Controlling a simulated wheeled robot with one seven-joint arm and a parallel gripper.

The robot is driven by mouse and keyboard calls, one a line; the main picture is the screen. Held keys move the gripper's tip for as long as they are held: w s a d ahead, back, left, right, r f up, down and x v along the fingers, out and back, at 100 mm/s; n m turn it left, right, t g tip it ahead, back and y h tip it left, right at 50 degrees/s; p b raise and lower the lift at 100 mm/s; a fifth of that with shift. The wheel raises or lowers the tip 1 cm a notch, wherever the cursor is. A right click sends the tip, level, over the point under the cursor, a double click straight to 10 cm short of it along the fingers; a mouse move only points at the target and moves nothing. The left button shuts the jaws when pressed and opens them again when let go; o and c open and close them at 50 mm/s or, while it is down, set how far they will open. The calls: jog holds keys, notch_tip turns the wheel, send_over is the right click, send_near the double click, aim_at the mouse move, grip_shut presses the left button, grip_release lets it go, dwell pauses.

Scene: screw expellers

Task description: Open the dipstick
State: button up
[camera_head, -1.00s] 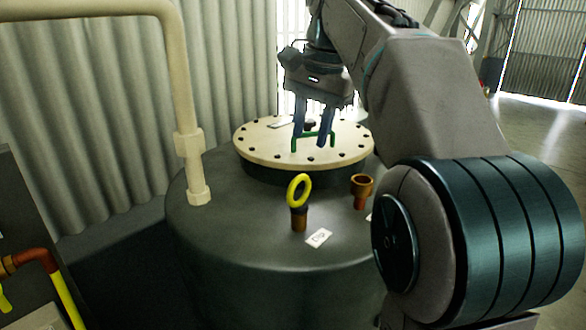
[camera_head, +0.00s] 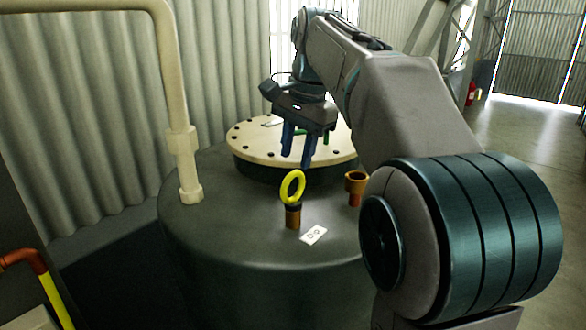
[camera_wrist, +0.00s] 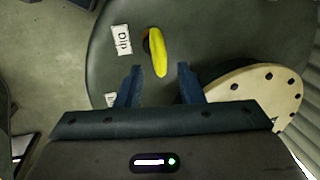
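The dipstick is a yellow ring handle (camera_head: 292,187) on a brown fitting (camera_head: 293,216) that stands on top of the dark tank. A white "Dip" label (camera_head: 313,235) lies beside it. My gripper (camera_head: 297,164) is open and empty, above and slightly behind the ring, with its blue fingers pointing down. In the wrist view the yellow ring (camera_wrist: 158,52) shows edge-on ahead of the fingertips, between their lines. The gripper (camera_wrist: 159,72) does not touch it there. The label also shows in the wrist view (camera_wrist: 121,41).
A cream round lid (camera_head: 262,150) with bolts and a green handle sits behind the dipstick. A brown open cup fitting (camera_head: 355,186) stands to the right. A cream vertical pipe (camera_head: 183,120) rises at the left. The front tank top (camera_head: 235,235) is clear.

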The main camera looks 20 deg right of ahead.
aim_at(291, 174)
jog(key=shift+w+a+f, duration=0.15)
jog(key=shift+f, duration=0.8)
jog(key=shift+w+a+f, duration=0.1)
jog(key=shift+f, duration=0.8)
jog(key=shift+a, duration=0.1)
grip_shut()
